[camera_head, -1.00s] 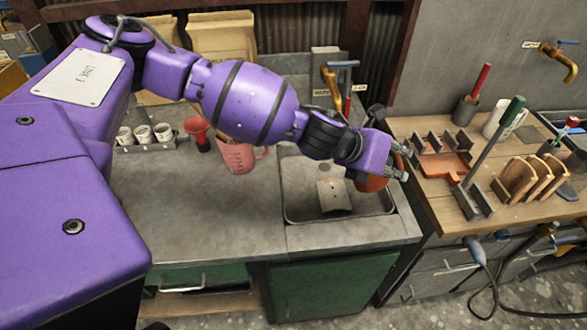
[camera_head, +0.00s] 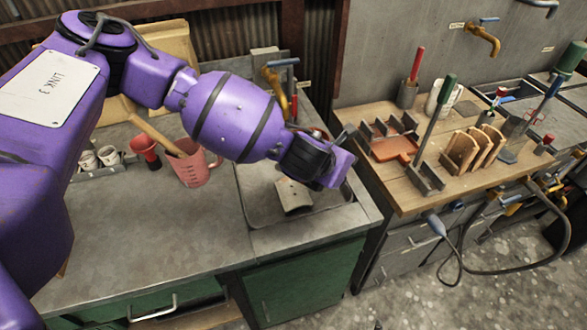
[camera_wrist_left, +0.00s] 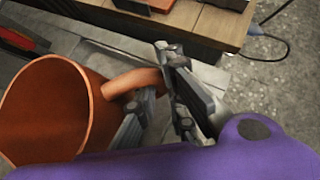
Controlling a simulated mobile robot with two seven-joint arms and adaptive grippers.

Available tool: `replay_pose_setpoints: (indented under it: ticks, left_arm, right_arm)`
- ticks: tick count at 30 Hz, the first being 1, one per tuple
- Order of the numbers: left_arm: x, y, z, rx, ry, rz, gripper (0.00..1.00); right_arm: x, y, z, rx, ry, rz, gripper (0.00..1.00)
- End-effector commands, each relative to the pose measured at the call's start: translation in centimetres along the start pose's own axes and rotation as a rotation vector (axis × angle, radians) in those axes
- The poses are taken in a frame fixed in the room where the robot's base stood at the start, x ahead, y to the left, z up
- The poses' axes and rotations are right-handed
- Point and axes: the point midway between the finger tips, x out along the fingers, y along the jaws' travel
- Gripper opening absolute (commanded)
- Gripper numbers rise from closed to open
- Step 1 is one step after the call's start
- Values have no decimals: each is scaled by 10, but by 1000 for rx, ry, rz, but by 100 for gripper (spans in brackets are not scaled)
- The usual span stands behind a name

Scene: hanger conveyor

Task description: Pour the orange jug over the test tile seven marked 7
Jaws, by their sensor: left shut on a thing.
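The orange jug (camera_wrist_left: 88,92) fills the left of the left wrist view, its wide mouth facing the camera; I cannot tell whether it holds liquid. My left gripper (camera_wrist_left: 160,105) is shut on its handle (camera_wrist_left: 135,80). In the head view my purple wrist hides most of the gripper and jug, above the sink's right side. A pale beige tile (camera_head: 293,196) lies tilted in the sink (camera_head: 255,205), left of and below my wrist. No number is readable on it, so I cannot confirm that it is test tile seven. My right gripper is not in view.
A pink measuring jug (camera_head: 193,172) with a wooden handle sticking out stands left of the sink, beside a red funnel (camera_head: 146,150). A brass tap (camera_head: 276,88) is behind the sink. The wooden bench (camera_head: 400,190) at right carries racks and tools. The front counter is clear.

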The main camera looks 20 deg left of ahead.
Motion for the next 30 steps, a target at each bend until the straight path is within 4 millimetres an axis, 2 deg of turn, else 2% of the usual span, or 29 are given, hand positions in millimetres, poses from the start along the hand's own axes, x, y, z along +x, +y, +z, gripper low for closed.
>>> replay_pose_setpoints:
  ticks: [10, 21, 30]
  left_arm:
    - [-2, 0, 3, -1, -2, 1, 0]
    - [-20, 1, 21, 0, -2, 1, 0]
    - [-22, 0, 22, -1, -1, 0, 0]
  right_arm:
    - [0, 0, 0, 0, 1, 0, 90]
    - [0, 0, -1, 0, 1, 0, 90]
    - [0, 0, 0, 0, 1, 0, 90]
